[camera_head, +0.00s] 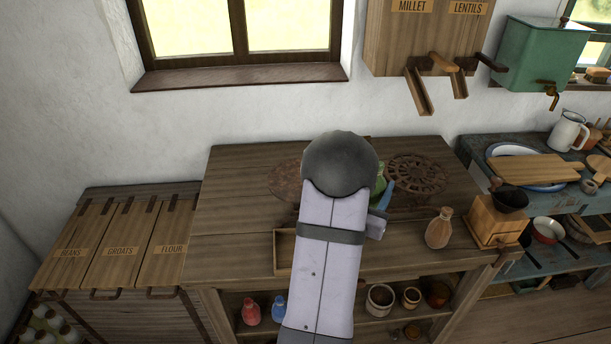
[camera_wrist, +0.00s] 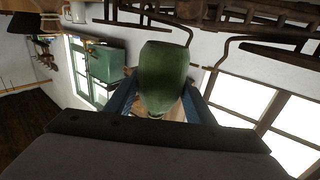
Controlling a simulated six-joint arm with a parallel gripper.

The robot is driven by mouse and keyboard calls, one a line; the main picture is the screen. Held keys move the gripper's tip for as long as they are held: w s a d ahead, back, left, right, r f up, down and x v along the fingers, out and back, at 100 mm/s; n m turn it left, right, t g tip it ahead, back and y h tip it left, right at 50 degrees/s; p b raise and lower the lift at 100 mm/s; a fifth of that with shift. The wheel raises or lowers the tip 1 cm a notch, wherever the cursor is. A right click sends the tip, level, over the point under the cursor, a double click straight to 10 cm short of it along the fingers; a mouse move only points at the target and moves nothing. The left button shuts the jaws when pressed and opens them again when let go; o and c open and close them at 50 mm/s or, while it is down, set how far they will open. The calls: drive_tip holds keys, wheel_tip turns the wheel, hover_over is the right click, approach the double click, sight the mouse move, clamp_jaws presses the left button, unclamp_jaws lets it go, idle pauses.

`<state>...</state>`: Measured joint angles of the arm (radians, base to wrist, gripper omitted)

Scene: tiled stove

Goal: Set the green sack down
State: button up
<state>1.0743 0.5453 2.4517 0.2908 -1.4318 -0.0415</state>
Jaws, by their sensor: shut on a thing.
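The green sack (camera_wrist: 165,75) is between the two blue fingers of my gripper (camera_wrist: 160,100) in the wrist view. My gripper is shut on it. In the head view only a sliver of the green sack (camera_head: 380,182) shows beside my arm, with one blue finger (camera_head: 387,196) next to it. My arm hides the rest of both. The sack appears over the wooden table (camera_head: 235,190), near the round iron trivet (camera_head: 417,174). I cannot tell whether its base touches the tabletop.
A tan sack (camera_head: 440,230) and a coffee grinder (camera_head: 497,220) stand at the table's right. A second iron trivet (camera_head: 285,180) and a shallow wooden tray (camera_head: 284,252) are partly behind my arm. Red (camera_head: 251,313) and blue (camera_head: 279,308) sacks sit on the lower shelf. The table's left is clear.

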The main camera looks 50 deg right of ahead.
drive_tip(key=w+a+r+n+t+y+p, duration=0.1)
drive_tip(key=w+a+r+t, duration=0.1)
drive_tip(key=w+r, duration=0.35)
drive_tip(key=w+a+r+n+t+p, duration=0.1)
drive_tip(key=w+a+r, duration=0.15)
drive_tip(key=w, duration=0.55)
drive_tip(key=w+a+r+n+t+y+p, duration=0.1)
drive_tip(key=w+a+r+n+t+p, duration=0.15)
drive_tip(key=w, duration=0.45)
drive_tip(key=shift+w+d+f+m+g+h+p, duration=0.15)
drive_tip(key=shift+d+f+m+g, duration=0.35)
drive_tip(key=shift+f, duration=1.35)
drive_tip(key=shift+w+d+f+m+g+h+p, duration=0.2)
drive_tip(key=shift+d+f, duration=0.45)
drive_tip(key=shift+f, duration=1.15)
drive_tip(key=shift+w+d+f+m+g+h, duration=0.15)
drive_tip(key=shift+d+f+m+g, duration=0.4)
drive_tip(key=shift+f, duration=1.3)
drive_tip(key=shift+s, duration=0.1)
drive_tip(key=shift+f, duration=0.2)
drive_tip(key=o, duration=1.3)
drive_tip(key=shift+c, duration=0.2)
drive_tip(key=shift+r, duration=0.2)
drive_tip(key=b+v, duration=0.3)
drive_tip(key=v, duration=0.9)
